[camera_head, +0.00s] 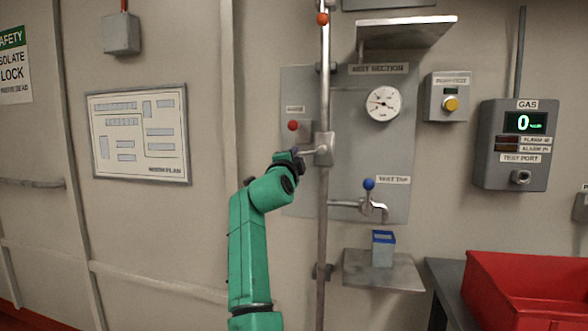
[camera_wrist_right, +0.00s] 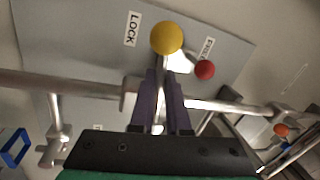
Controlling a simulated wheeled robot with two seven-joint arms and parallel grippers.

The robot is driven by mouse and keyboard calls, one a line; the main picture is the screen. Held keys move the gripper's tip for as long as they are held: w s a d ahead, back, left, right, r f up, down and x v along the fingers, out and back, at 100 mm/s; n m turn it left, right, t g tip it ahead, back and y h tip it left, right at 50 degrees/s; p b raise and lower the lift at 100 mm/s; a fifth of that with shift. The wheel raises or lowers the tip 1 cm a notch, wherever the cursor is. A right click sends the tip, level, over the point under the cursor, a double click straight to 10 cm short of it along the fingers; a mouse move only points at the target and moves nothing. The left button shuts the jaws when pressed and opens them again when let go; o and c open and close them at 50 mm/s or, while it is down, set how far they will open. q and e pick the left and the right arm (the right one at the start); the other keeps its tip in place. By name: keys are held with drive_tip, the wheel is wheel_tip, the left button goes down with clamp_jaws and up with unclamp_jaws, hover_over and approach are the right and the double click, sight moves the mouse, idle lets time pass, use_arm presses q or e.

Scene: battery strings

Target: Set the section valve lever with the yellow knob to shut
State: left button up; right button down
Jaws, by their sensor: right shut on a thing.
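The yellow knob (camera_wrist_right: 167,38) shows in the right wrist view, just past my fingertips. Its silver section valve lever (camera_wrist_right: 160,112) runs between the two dark fingers of my right gripper (camera_wrist_right: 163,85), which is shut on it. In the head view, the lever (camera_head: 310,151) points left, roughly level, from the valve body (camera_head: 325,148) on the vertical pipe. My right gripper (camera_head: 292,157) is at its left end and hides the yellow knob there. My left gripper is not in view.
A red knob (camera_head: 293,125) is just above my gripper. A LOCK label (camera_wrist_right: 132,28) is beside the yellow knob. A blue-knobbed tap (camera_head: 369,184), a blue-rimmed box (camera_head: 383,250) on a shelf (camera_head: 360,270) and a red bin (camera_head: 520,270) are at right.

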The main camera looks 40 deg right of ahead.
drive_tip(key=shift+r+m+h, duration=0.3)
drive_tip(key=shift+r+m, duration=0.6)
drive_tip(key=shift+m, duration=0.6)
drive_tip(key=shift+r, duration=0.1)
drive_tip(key=c, duration=1)
unclamp_jaws()
drive_tip(key=shift+w, duration=0.1)
drive_tip(key=shift+o, duration=0.4)
drive_tip(key=shift+w, duration=0.1)
drive_tip(key=shift+f+g, duration=0.2)
drive_tip(key=shift+g, duration=0.1)
